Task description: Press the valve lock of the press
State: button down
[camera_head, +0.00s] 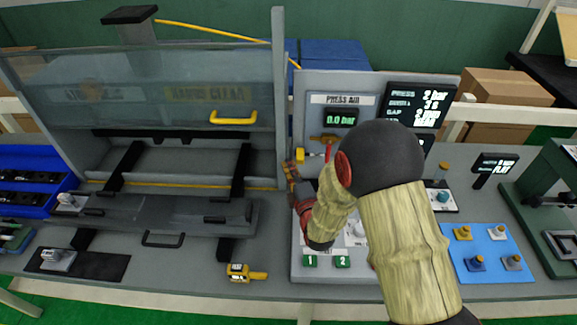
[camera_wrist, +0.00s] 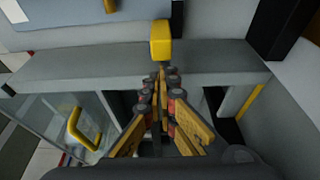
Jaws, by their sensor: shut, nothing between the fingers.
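The press's PRESS AIR panel (camera_head: 338,84) stands in the middle of the head view, its small display reading 0.0 bar. A brass-coloured valve fitting (camera_head: 326,139) with a yellow block (camera_head: 301,154), which looks like the valve lock, sits below that display. The yellow block also shows in the wrist view (camera_wrist: 160,42), straight ahead of the fingertips. My gripper (camera_head: 289,168) is shut and empty, just below and left of the block in the head view. In the wrist view its fingertips (camera_wrist: 160,70) end close to the block; I cannot tell whether they touch.
A glass guard with a yellow handle (camera_head: 233,118) stands left of the panel. Green buttons 1 and 2 (camera_head: 342,262) are at the panel's base, partly near my arm. A yellow device (camera_head: 240,272) lies on the bench front. A blue mat (camera_head: 487,252) with several clips lies right.

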jog(key=d+b, duration=0.3)
jog(key=d, duration=0.3)
jog(key=shift+s+d, duration=0.15)
jog(key=shift+d, duration=0.2)
